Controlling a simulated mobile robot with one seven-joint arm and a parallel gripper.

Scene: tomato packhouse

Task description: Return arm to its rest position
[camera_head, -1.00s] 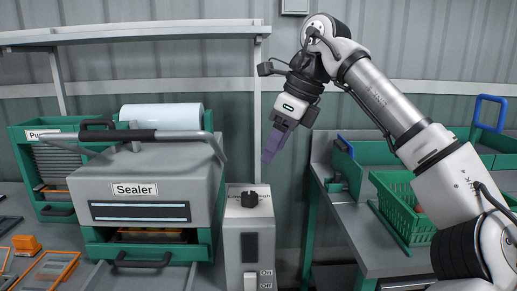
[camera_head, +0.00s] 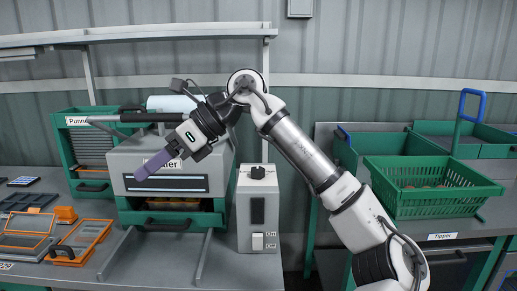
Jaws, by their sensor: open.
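My arm is raised across the middle of the view, bent at a high elbow. My gripper (camera_head: 141,174) has purple fingers and points down to the left, in front of the sealer (camera_head: 203,184). No object shows in it. From this side the fingers overlap, so the gap between them is hard to see. The gripper and wrist hide part of the sealer's front and label. It cannot be told whether the fingers are close to the sealer's face.
A grey control box (camera_head: 258,225) with a black knob stands right of the sealer. Orange frames (camera_head: 82,243) lie on the left bench. A green punnet rack (camera_head: 84,152) stands behind. A green basket (camera_head: 430,205) sits on the right bench, beside a blue handle (camera_head: 470,92).

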